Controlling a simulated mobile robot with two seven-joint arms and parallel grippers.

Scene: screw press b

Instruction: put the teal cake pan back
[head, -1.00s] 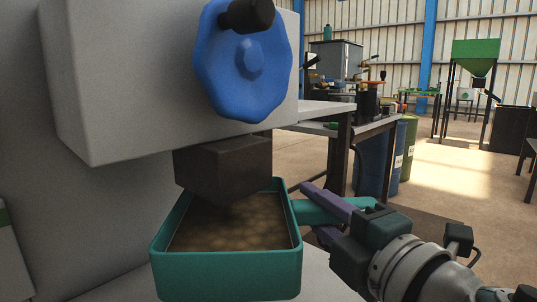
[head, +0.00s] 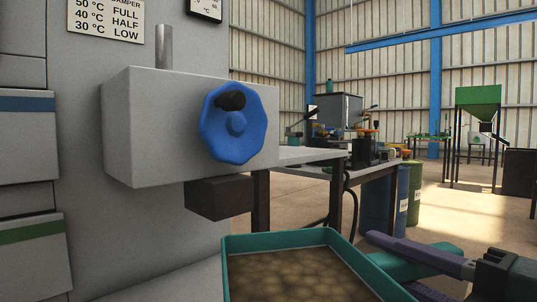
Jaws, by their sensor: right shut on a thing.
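The teal cake pan (head: 280,239) is at the bottom centre of the head view, cut off by the lower edge. Brown lumpy material (head: 290,275) fills its floor. My right gripper (head: 398,254) comes in from the lower right and is shut on the pan's teal handle. My left gripper is out of view.
Grey cabinet panels with a blue stripe (head: 25,103) and a green stripe (head: 30,230) stand at the left. A pale surface (head: 180,283) lies below the press. A workbench (head: 315,154) and barrels (head: 378,195) stand behind. Open floor lies to the right.

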